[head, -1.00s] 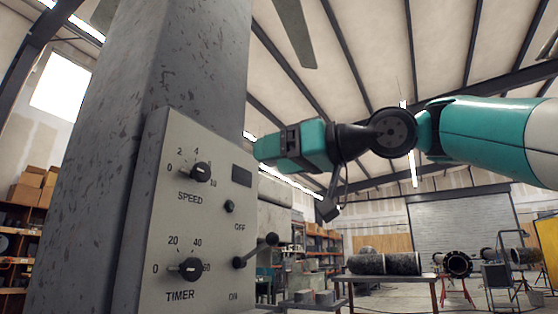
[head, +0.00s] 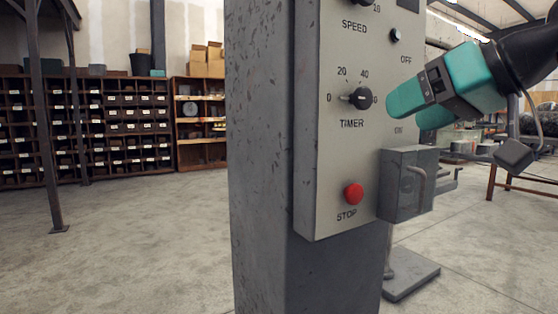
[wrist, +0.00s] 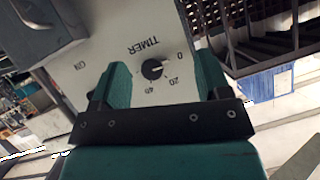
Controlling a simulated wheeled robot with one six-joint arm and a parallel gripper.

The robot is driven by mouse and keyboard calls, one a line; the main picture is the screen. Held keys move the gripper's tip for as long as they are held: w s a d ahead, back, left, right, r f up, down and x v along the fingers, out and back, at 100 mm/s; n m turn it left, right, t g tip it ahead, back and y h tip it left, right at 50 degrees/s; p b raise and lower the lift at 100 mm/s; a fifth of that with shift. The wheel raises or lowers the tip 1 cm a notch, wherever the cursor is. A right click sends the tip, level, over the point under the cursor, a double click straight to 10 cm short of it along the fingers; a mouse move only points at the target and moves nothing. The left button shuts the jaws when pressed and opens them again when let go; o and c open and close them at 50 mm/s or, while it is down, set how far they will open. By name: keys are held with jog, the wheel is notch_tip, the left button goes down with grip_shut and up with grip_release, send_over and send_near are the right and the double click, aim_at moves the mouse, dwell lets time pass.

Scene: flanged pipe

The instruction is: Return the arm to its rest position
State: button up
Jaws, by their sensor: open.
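My gripper (head: 410,112) has teal fingers and is in front of the right side of a control panel (head: 325,190) on a grey column. The fingers are apart and nothing shows held between them. In the head view the fingertips are right of the TIMER knob (head: 361,98) with a gap in the picture. In the wrist view my gripper (wrist: 160,64) frames the black TIMER knob (wrist: 152,69) between its fingers; the knob stands beyond them. Its pointer is toward 0. My gripper hides the panel's OFF/ON lever area in the head view.
The column (head: 262,150) stands close in front. A grey box with a handle (head: 408,185) juts from the panel's lower right, beside the red STOP button (head: 353,194). Bin shelves (head: 90,130) line the back left. Floor at left is clear.

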jog(key=s+a+f+n+g+h, duration=0.15)
jog(key=s+f+g, duration=0.35)
jog(key=s+f, duration=0.6)
jog(key=s+a+f+n+g+h, duration=0.1)
jog(key=s+a+f+g+h, duration=0.35)
jog(key=f, duration=1.05)
notch_tip(320, 180, up, 21)
jog(key=s+d+y+p, duration=0.2)
jog(key=p, duration=1.9)
jog(key=shift+s+g, duration=0.1)
jog(key=shift+g, duration=0.15)
